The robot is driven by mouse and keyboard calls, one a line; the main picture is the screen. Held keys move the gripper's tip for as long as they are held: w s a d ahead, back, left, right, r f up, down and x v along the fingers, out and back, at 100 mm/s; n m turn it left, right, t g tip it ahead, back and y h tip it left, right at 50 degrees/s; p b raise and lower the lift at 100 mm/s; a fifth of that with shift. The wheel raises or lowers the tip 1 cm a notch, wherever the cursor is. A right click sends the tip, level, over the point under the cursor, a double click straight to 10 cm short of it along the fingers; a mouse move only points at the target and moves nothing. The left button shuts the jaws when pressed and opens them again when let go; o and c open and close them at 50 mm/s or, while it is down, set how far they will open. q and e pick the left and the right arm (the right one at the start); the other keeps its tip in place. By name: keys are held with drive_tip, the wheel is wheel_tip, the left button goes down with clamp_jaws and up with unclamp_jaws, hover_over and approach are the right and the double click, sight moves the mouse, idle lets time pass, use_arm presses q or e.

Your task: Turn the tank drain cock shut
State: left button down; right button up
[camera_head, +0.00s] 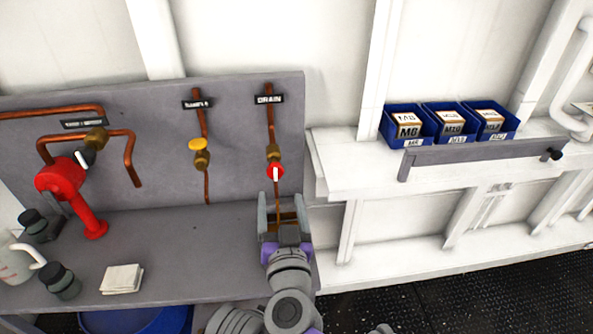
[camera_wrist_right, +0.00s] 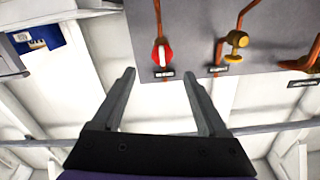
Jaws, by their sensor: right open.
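The drain cock (camera_head: 275,171) has a round red handle with a white bar, on a copper pipe under the DRAIN label (camera_head: 269,99). In the head view the white bar stands upright, roughly in line with the pipe. The cock also shows in the right wrist view (camera_wrist_right: 162,53), just beyond the fingertips and between their lines. My right gripper (camera_head: 283,198) is open and empty, just below the cock in the head view and apart from it; its open fingers also show in the right wrist view (camera_wrist_right: 159,74). My left gripper is not in view.
Left of the drain, a yellow-handled cock (camera_head: 199,146) sits on another copper pipe. A red pump-like fitting (camera_head: 62,180), dark-capped bottles and a folded cloth (camera_head: 122,279) are further left. Blue bins (camera_head: 407,139) stand on the white shelf at right, behind a grey rail (camera_head: 470,153).

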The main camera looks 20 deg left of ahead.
sight(276, 174)
drive_tip(key=x, duration=1.1)
drive_tip(key=shift+s, duration=0.1)
clamp_jaws()
